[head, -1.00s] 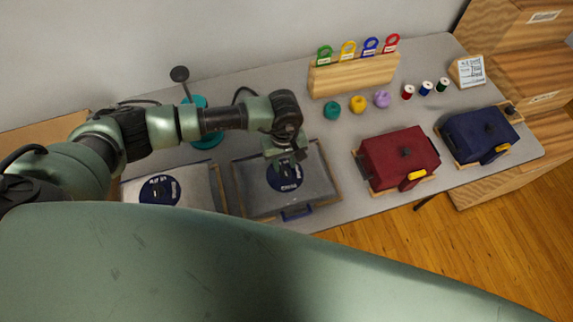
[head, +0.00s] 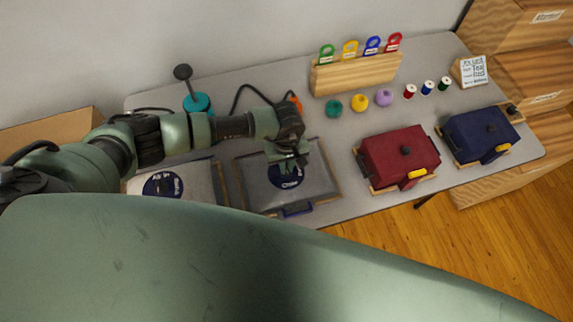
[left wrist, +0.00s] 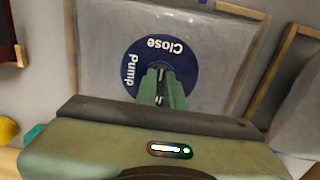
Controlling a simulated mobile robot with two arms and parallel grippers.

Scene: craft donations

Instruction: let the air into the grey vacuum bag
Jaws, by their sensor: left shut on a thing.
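The grey vacuum bag (head: 318,178) lies flat in a wooden frame on the table, with a blue handle or clip (head: 297,210) at its front edge. A round blue valve disc (head: 287,181) sits in its middle. In the left wrist view the disc (left wrist: 185,62) shows the words "Close" and "Pump". My left gripper (left wrist: 162,88) points down at the disc's centre and is shut on the valve knob, which its fingers hide. In the head view the gripper (head: 287,160) covers the disc's back part. My right gripper is not in view.
A paler bag (head: 200,178) with a similar disc lies to the left. A red bag (head: 395,160) and a navy bag (head: 475,135) lie to the right. A teal pump (head: 197,104) with a dark hose stands behind. Yarn balls, spools and a tag rack (head: 355,75) stand at the back.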

